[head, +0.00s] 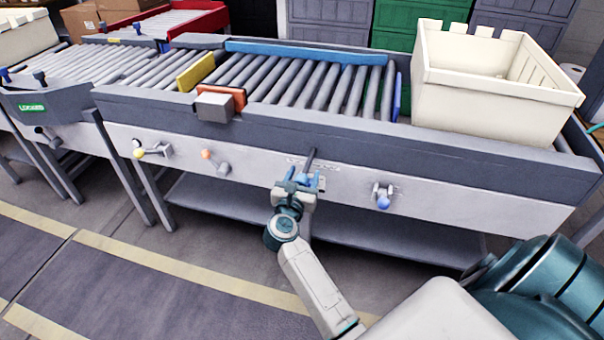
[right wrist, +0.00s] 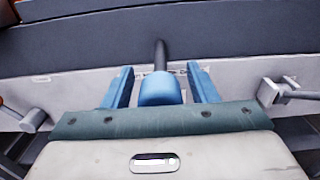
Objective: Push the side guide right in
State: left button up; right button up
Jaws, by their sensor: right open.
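The side guide (head: 300,52) looks to be the long blue bar along the far side of the rollers. In the right wrist view, a blue knob (right wrist: 160,89) on a dark rod (right wrist: 160,55) points out from the conveyor's front panel. My right gripper (head: 304,182) is in front of that panel, below the rod. Its two blue fingers stand open, one on each side of the knob, with gaps between. In the head view the knob is hard to tell from the fingers. My left gripper is not in view.
Yellow (head: 139,154), orange (head: 207,155) and blue (head: 383,202) knobs stick out along the front panel. A cream crate (head: 485,100) stands on the conveyor's right end. An orange stop plate (head: 222,88) and a yellow one (head: 196,72) cross the rollers.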

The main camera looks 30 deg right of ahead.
grip_shut()
jog(key=x, duration=0.7)
jog(key=shift+b, duration=0.35)
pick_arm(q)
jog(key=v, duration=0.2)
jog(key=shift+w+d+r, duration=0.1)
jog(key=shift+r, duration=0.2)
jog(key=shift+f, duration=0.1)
pick_arm(e)
grip_release()
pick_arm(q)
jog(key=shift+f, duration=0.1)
pick_arm(e)
jog(key=shift+a, duration=0.1)
